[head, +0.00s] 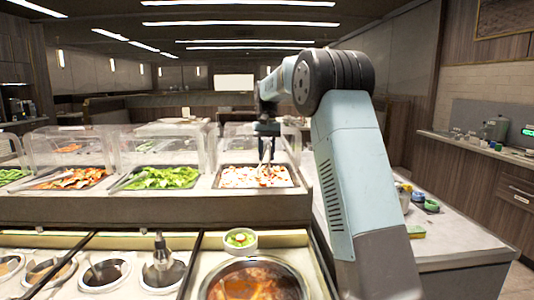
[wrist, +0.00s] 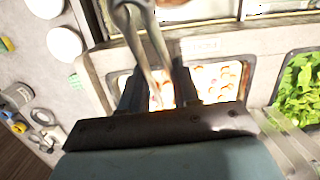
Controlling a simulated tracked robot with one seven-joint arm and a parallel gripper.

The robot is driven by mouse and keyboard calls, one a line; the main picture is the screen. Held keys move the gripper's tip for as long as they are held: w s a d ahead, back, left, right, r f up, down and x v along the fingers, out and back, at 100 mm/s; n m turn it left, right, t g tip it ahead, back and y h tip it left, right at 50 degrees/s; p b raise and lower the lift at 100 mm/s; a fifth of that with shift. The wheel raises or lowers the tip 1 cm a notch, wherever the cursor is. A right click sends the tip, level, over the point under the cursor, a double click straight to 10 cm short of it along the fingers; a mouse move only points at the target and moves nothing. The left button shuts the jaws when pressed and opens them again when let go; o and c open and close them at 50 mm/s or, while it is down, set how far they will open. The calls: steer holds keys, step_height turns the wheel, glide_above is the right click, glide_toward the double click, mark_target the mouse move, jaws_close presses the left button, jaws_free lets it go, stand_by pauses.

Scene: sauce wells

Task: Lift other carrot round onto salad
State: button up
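My gripper (head: 267,130) is above the right-hand food tray (head: 294,184) in the head view. It appears shut on metal tongs (head: 267,152), which point down toward the tray. In the wrist view the tongs (wrist: 150,45) run between the dark fingers of my gripper (wrist: 160,92). The tray holds pale pieces with orange-red rounds (wrist: 218,76); single carrot rounds are too small to tell apart. The tong tips are hard to see against the food. The salad is green in a small white bowl (head: 240,248) on the front counter, with a reddish piece on it.
Clear guards (head: 165,150) cover the trays. A tray of green leaves (head: 163,178) and a tray of orange-red food (head: 72,179) stand to the left. A large pot of red-brown soup (head: 254,282) and several sauce wells (head: 104,275) are in front. Small tubs (head: 431,205) sit on the right counter.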

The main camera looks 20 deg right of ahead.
steer(key=shift+f, duration=0.2)
stand_by(0.4)
steer(key=shift+f, duration=0.55)
steer(key=shift+f, duration=0.4)
steer(key=shift+f, duration=0.45)
jaws_close()
steer(key=shift+r, duration=0.15)
